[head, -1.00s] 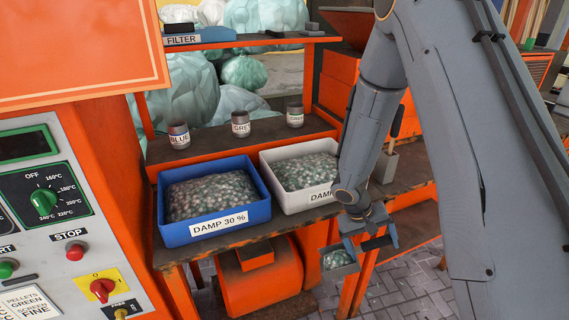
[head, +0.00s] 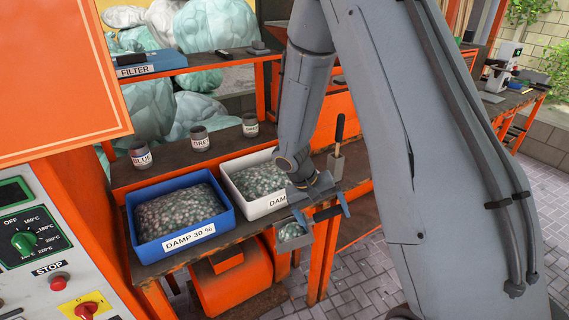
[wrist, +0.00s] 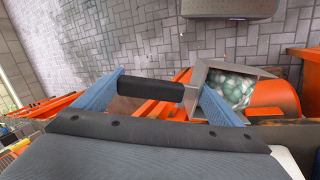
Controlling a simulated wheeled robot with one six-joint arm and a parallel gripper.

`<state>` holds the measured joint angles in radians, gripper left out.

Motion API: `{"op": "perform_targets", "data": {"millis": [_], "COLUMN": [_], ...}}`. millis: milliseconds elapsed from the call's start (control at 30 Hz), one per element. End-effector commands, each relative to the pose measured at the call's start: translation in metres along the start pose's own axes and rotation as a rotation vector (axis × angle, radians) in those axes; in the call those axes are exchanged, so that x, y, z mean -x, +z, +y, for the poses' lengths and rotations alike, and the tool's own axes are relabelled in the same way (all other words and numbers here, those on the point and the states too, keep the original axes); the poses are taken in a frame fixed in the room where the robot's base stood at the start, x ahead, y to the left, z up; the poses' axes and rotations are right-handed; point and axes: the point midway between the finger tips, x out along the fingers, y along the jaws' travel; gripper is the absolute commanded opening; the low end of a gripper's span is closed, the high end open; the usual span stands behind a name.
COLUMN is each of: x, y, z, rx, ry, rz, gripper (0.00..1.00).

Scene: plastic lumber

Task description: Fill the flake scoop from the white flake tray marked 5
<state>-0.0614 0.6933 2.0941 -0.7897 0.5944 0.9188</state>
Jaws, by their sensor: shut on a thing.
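My gripper (head: 320,208) is shut on the dark handle of the flake scoop (head: 293,236). In the wrist view the black handle lies across between the fingers (wrist: 155,92), and the grey metal scoop (wrist: 262,72) holds pale green and white flakes. The scoop hangs in front of the bench edge, below and apart from the white tray (head: 277,203). The white tray holds mixed flakes. Its label reads "DAM", with the rest hidden behind my arm, so its number cannot be read.
A blue tray (head: 137,250) marked DAMP 30 % stands left of the white one. Several small labelled pots (head: 199,139) stand behind on the orange bench. A dark-handled tool (head: 338,140) stands upright right of the white tray. Open paved floor (head: 365,285) lies in front.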

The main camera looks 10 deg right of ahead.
Motion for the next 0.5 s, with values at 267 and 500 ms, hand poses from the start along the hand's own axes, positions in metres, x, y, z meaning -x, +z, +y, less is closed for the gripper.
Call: {"op": "perform_targets", "data": {"millis": [267, 500], "x": [0.090, 0.148], "y": [0.028, 0.065], "z": [0.026, 0.030], "rx": [-0.293, -0.484], "ry": [-0.005, -0.004], "rz": [-0.121, -0.211], "gripper": [0.63, 0.63]}}
